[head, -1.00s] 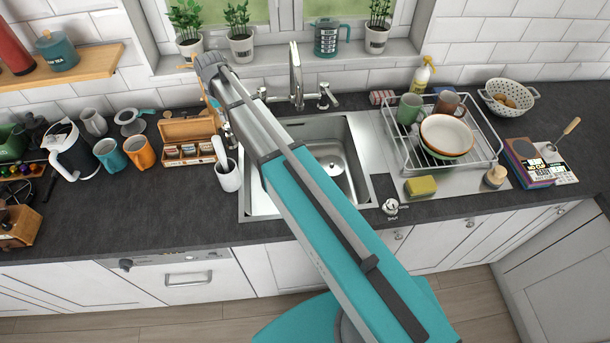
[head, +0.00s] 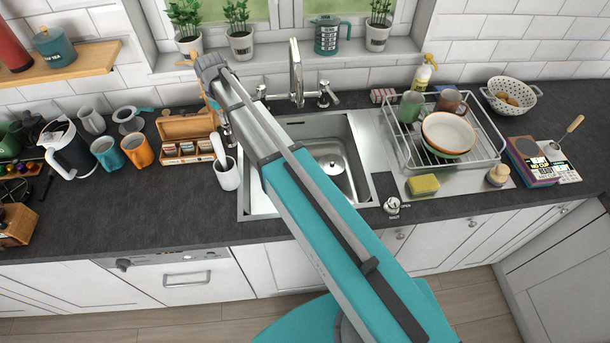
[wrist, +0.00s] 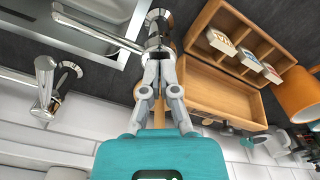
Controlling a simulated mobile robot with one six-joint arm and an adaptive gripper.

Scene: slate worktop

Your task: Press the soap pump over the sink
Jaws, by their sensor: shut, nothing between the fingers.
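The chrome soap pump (wrist: 152,24) stands at the sink's edge in the wrist view. Its long spout (wrist: 100,33) reaches left over the steel sink (wrist: 92,10). My gripper (wrist: 160,56) is shut and empty, with its fingertips right at the pump's head; I cannot tell whether they touch it. In the head view my arm crosses the sink (head: 352,150) and hides my gripper and most of the pump, which would be near the sink's back left corner.
The chrome tap (head: 296,75) stands behind the sink, and one of its handles (wrist: 45,88) shows near my gripper in the wrist view. A dish rack (head: 490,150) is at right.

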